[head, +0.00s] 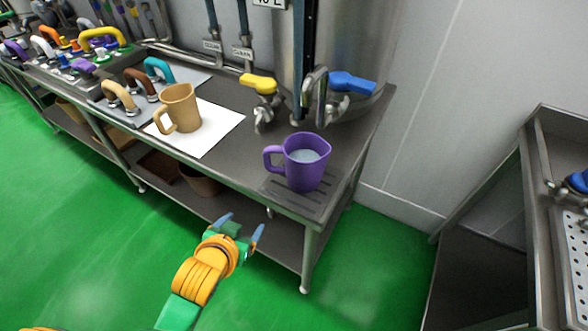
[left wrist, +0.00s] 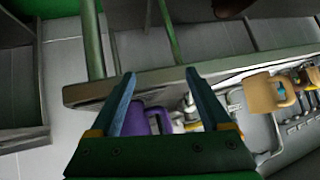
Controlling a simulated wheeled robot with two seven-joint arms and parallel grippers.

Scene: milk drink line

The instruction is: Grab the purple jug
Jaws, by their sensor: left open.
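The purple jug (head: 307,163) stands upright on a slotted drain area near the right end of the metal table, with pale liquid inside and its handle to the left. It also shows in the left wrist view (left wrist: 146,121), partly hidden behind my gripper. My left gripper (head: 243,229) is open and empty, in front of the table and below and left of the jug. In the left wrist view its two blue fingers (left wrist: 158,82) point up the picture, apart, with the table edge beyond them. My right gripper is not in view.
A tan jug (head: 180,108) stands on a white sheet (head: 226,123), left of the purple jug. A tap with a blue handle (head: 352,83) and one with a yellow handle (head: 258,84) stand behind. The table (head: 277,206) has a front edge near my gripper. Another metal bench (head: 540,190) is at right.

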